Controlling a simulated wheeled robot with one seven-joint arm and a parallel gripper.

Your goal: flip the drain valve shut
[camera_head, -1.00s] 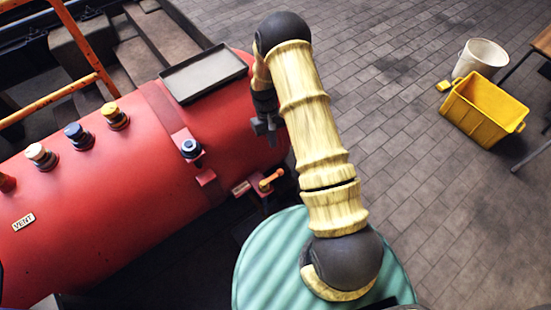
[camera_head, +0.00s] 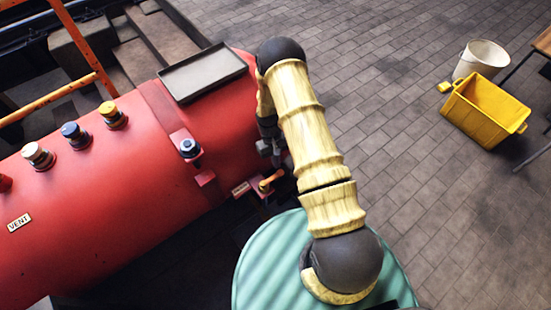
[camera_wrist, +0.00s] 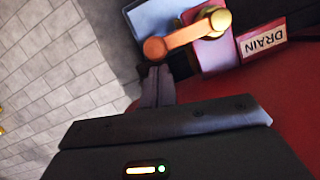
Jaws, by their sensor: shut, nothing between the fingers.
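The drain valve has an orange lever (camera_wrist: 182,37) with a brass-coloured hub (camera_wrist: 212,20) at one end, beside a "DRAIN" plate (camera_wrist: 263,38). In the head view the lever (camera_head: 271,180) sits low on the near side of the red boiler (camera_head: 120,190), partly hidden by my gripper. My gripper (camera_wrist: 156,72) is shut and empty. Its fingertips are close to the lever's free, rounded end in the wrist view; I cannot tell whether they touch. In the head view my gripper (camera_head: 280,160) is just above the lever, mostly behind my arm.
The boiler top carries a grey tray (camera_head: 203,74), several coloured caps and a "VENT" plate (camera_head: 19,222). An orange rail (camera_head: 50,98) stands at left. A yellow crate (camera_head: 485,112) and white bucket (camera_head: 481,59) stand on the open paved floor at right.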

